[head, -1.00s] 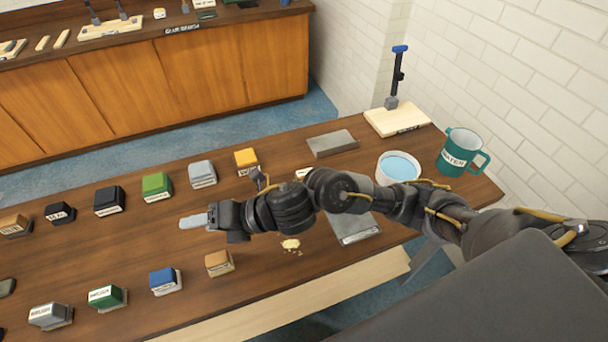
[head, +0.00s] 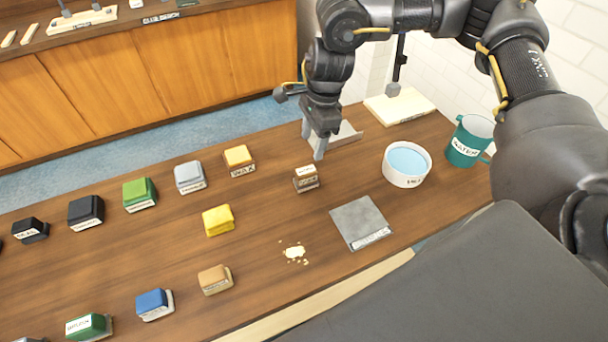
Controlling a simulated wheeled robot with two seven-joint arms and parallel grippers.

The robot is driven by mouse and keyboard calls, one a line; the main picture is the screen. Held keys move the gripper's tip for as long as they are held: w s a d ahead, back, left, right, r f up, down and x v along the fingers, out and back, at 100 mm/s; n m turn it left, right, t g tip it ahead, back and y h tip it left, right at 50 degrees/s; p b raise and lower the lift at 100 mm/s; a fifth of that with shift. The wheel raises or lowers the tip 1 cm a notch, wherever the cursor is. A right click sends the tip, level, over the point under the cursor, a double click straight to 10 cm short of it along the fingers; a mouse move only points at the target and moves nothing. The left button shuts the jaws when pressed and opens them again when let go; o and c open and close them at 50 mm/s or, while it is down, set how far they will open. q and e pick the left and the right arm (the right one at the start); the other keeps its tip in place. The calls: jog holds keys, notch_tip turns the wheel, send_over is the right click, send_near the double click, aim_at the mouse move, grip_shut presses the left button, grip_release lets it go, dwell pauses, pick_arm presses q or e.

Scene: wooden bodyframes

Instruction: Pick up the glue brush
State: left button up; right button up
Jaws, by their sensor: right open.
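I cannot make out a glue brush for certain in the head view. A far wooden bench (head: 170,68) at the upper left has a label (head: 161,18) on its front edge that seems to read glue bench. Only part of its top shows, with small items cut off by the frame. My right gripper (head: 319,147) points down over the back of the near table (head: 270,215), in front of a grey slab (head: 347,134) and partly hiding it. It looks empty. My left gripper is out of view.
Coloured blocks stand in rows on the near table, including a yellow one (head: 218,220) and a brown one (head: 306,179). A white bowl of blue liquid (head: 407,164), a green mug (head: 470,140), a grey plate (head: 359,221) and crumbs (head: 294,253) lie right. Blue floor separates the benches.

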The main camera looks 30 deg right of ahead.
jog(key=p, duration=0.1)
send_over(306, 170)
jog(key=d, duration=0.1)
notch_tip(306, 170, down, 5)
jog(key=shift+d+r, duration=0.1)
jog(key=shift+r, duration=0.05)
jog(key=shift+f, duration=0.4)
jog(key=shift+a+f+p, duration=0.2)
jog(key=shift+f+p, duration=0.05)
jog(key=shift+p, duration=0.4)
jog(key=f+p, duration=0.2)
jog(key=f, duration=0.1)
jog(key=shift+a+f, duration=0.3)
jog(key=shift+a, duration=0.05)
jog(key=shift+a+f, duration=0.1)
jog(key=shift+f, duration=0.4)
jog(key=c, duration=1.1)
jog(key=shift+r, duration=0.1)
